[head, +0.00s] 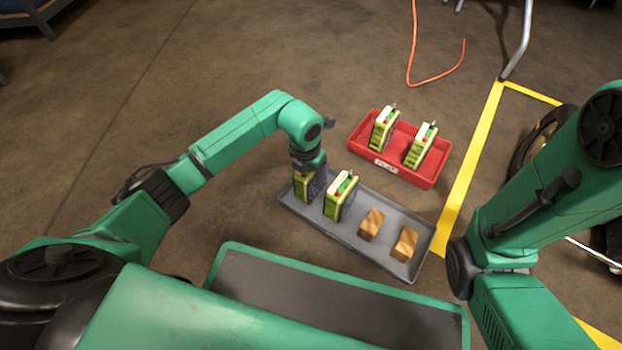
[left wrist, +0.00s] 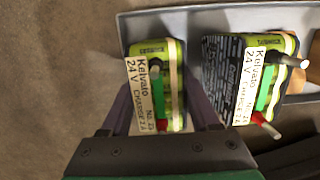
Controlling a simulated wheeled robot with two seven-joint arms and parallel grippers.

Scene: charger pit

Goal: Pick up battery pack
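A grey tray (head: 340,234) on the floor holds two upright green battery packs with pale tops. My left gripper (head: 309,180) points down over the left pack (head: 304,190), with its wrist hiding part of it. In the left wrist view its fingers (left wrist: 158,100) stand on either side of that pack (left wrist: 140,100), close to its sides; whether they press on it I cannot tell. The second pack (head: 340,196) stands just to the right and also shows in the left wrist view (left wrist: 262,75). My right gripper is not in view.
Two wooden blocks, one (head: 371,225) and another (head: 404,244), sit at the tray's right end. A red bin (head: 424,178) behind the tray holds two similar packs. An orange cable (head: 412,60), yellow floor tape (head: 470,175) and a wheel (head: 545,135) lie beyond.

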